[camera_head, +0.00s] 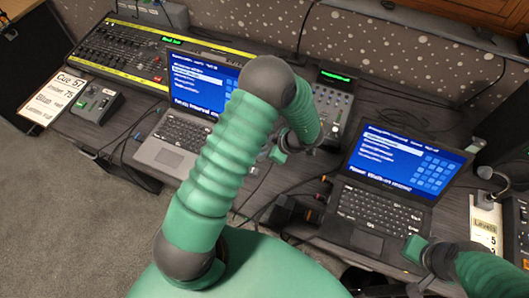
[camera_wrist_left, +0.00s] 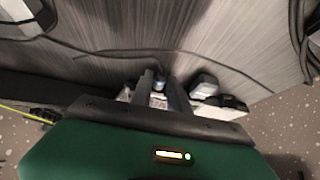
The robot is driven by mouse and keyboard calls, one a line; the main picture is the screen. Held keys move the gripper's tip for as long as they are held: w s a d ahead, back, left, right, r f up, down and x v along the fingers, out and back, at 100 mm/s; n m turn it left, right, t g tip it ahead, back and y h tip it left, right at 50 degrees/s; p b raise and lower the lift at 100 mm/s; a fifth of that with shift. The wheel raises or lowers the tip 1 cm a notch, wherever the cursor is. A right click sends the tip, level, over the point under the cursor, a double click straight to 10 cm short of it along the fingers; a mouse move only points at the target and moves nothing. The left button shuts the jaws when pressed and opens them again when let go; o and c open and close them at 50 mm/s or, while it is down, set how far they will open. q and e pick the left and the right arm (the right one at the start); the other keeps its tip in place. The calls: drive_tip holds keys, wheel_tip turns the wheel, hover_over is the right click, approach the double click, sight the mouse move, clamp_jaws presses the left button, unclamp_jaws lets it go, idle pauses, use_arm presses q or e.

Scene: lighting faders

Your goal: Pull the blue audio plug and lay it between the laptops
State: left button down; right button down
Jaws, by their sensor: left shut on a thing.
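Two open laptops with blue screens stand on the dark desk: the left laptop (camera_head: 168,157) and the right laptop (camera_head: 372,212). My left gripper (camera_head: 279,153) is between them, near the mixer; my arm partly hides it. In the left wrist view its fingers (camera_wrist_left: 160,92) are shut on a small bluish piece, probably the blue audio plug (camera_wrist_left: 158,84). A dark cable runs close to it. I cannot tell whether the plug is still in a socket. My right gripper (camera_head: 414,249) is by the right laptop's front right corner; its opening is unclear.
A small mixer (camera_head: 333,105) stands between the laptops at the back. A large fader console (camera_head: 115,50) is at the upper left. Loose cables and dark plugs (camera_head: 280,209) lie between the laptops. Pale plugs (camera_wrist_left: 204,86) sit beside my left fingers.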

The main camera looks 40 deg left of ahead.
use_arm(q)
drive_tip(key=shift+w+d, duration=0.15)
drive_tip(key=shift+d, duration=0.05)
idle(0.3)
drive_tip(key=shift+w+d+p, duration=0.2)
drive_tip(key=shift+d+p, duration=0.3)
drive_tip(key=shift+d, duration=0.45)
drive_tip(key=shift+w+d+p, duration=0.25)
drive_tip(key=shift+d+p, duration=0.1)
drive_tip(key=shift+d, duration=0.8)
